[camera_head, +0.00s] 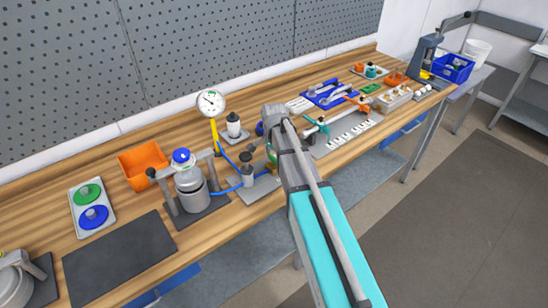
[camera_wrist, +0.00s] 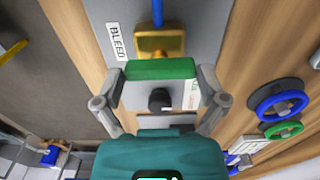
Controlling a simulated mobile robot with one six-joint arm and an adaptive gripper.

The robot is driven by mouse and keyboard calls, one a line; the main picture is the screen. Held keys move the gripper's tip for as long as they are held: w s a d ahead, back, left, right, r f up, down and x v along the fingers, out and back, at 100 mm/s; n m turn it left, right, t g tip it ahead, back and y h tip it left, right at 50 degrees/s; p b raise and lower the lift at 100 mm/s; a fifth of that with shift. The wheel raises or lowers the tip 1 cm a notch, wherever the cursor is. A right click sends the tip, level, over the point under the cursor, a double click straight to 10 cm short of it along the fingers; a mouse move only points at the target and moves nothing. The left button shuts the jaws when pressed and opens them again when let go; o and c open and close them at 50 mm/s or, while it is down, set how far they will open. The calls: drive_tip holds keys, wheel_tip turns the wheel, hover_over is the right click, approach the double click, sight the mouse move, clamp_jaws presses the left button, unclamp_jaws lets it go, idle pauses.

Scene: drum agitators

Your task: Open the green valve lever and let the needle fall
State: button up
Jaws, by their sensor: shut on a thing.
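The green valve lever (camera_wrist: 160,69) spans between my fingertips in the wrist view, in front of a yellow-brown valve body (camera_wrist: 160,42) on a grey plate marked BLEED. My gripper (camera_wrist: 160,75) is shut on the lever, one finger at each end. In the head view my arm hides most of the lever and gripper. The pressure gauge (camera_head: 211,102) stands on a yellow stem left of my arm. Its dark needle points to the upper left; the exact reading is too small to tell.
A blue-capped grey vessel (camera_head: 189,182) stands left of the valve, joined by blue hose. An orange bin (camera_head: 143,164) is behind it. A dark mat (camera_head: 118,258) lies empty at front left. Blue and green rings (camera_wrist: 279,101) show at right.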

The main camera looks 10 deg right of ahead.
drive_tip(key=shift+n, duration=0.5)
drive_tip(key=n, duration=0.2)
drive_tip(key=shift+n, duration=0.3)
drive_tip(key=n, duration=0.4)
drive_tip(key=shift+n, duration=0.3)
drive_tip(key=n, duration=0.4)
drive_tip(key=shift+n, duration=2.3)
drive_tip(key=shift+s, duration=0.1)
drive_tip(key=o, duration=0.8)
